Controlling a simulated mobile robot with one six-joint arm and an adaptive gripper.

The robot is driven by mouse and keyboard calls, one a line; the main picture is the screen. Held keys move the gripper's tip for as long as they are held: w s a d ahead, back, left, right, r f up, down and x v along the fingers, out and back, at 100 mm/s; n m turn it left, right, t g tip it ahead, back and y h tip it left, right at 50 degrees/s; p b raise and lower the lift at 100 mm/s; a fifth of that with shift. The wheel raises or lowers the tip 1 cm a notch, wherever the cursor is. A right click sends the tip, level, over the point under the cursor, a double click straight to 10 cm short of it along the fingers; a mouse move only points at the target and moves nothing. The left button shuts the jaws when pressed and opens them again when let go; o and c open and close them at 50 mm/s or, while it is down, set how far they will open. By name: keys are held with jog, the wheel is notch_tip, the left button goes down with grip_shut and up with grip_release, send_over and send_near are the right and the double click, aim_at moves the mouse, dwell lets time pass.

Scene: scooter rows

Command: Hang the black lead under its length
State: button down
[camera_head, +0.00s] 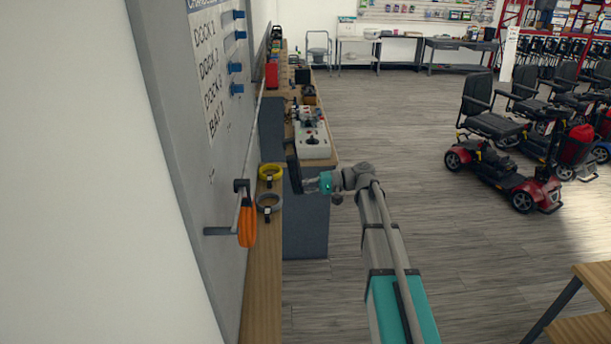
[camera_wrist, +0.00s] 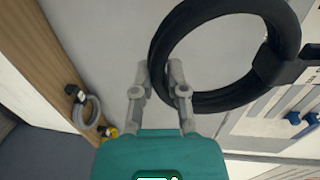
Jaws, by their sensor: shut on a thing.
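The black lead (camera_wrist: 215,101) is a thick coil with a black plug (camera_wrist: 273,65). My gripper (camera_wrist: 158,67) is shut on the near part of its ring, one finger on each side. In the head view the black lead (camera_head: 293,174) shows nearly edge-on at my gripper (camera_head: 308,183), right of the wall board and apart from it. The board (camera_head: 170,90) carries a lettered sheet (camera_head: 208,75) and blue hooks (camera_head: 236,68). The blue hooks also show in the wrist view (camera_wrist: 293,118).
An orange lead (camera_head: 247,226) hangs low on the board. A yellow lead (camera_head: 270,171) and a grey lead (camera_head: 269,203) are on the narrow wooden bench (camera_head: 262,270) below. A workbench with controllers (camera_head: 313,139) stands behind. Scooters (camera_head: 510,170) are right; the floor between is clear.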

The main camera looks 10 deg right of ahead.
jog(key=shift+y, duration=0.9)
jog(key=w+r, duration=0.1)
jog(key=w+d+r, duration=0.1)
jog(key=w+r, duration=0.1)
jog(key=shift+d, duration=0.2)
jog(key=shift+a+f, duration=0.1)
jog(key=shift+a, duration=0.05)
jog(key=a+f+b, duration=0.2)
jog(key=a, duration=1.1)
jog(key=shift+w+a, duration=0.25)
jog(key=shift+a, duration=0.15)
dwell(0.7)
dwell(0.4)
jog(key=c, duration=0.6)
grip_release()
